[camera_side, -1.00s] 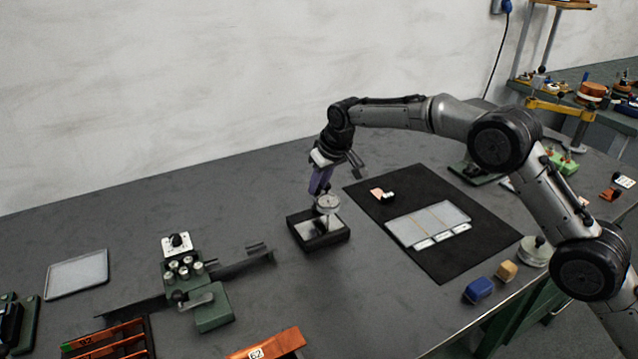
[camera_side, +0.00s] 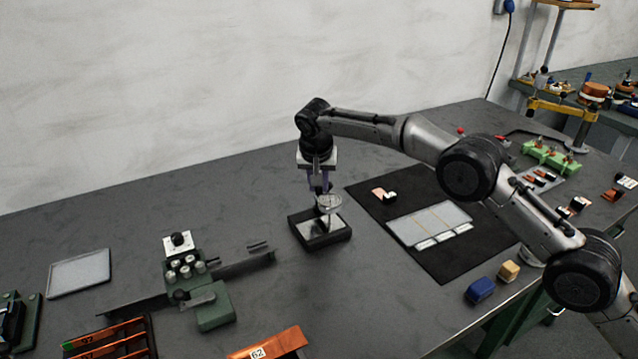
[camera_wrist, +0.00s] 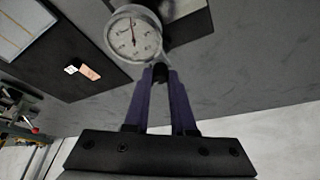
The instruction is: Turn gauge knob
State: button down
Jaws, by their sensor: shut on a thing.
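The gauge (camera_side: 328,204) is a round dial with a pale face, standing over a black square base (camera_side: 326,240) with a shiny top plate. In the wrist view the gauge dial (camera_wrist: 132,36) shows a white face, dark marks and a thin needle. My gripper (camera_side: 321,190) comes down from above at the gauge's top edge. In the wrist view my gripper (camera_wrist: 161,70) has its purple fingers drawn together at the dial's rim. It is shut on the gauge knob, which is mostly hidden between the fingertips.
A black mat (camera_side: 440,268) with a pale panel (camera_side: 430,223) and a small copper-coloured piece (camera_side: 379,194) lies to the right. A green fixture (camera_side: 213,307) stands at front left. Blue (camera_side: 481,291) and tan (camera_side: 508,271) blocks sit near the front edge. Table between is clear.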

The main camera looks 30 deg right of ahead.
dwell(0.4)
jog(key=c, duration=0.7)
grip_release()
jog(key=shift+c, duration=0.2)
jog(key=v, duration=1.4)
jog(key=shift+w, duration=0.1)
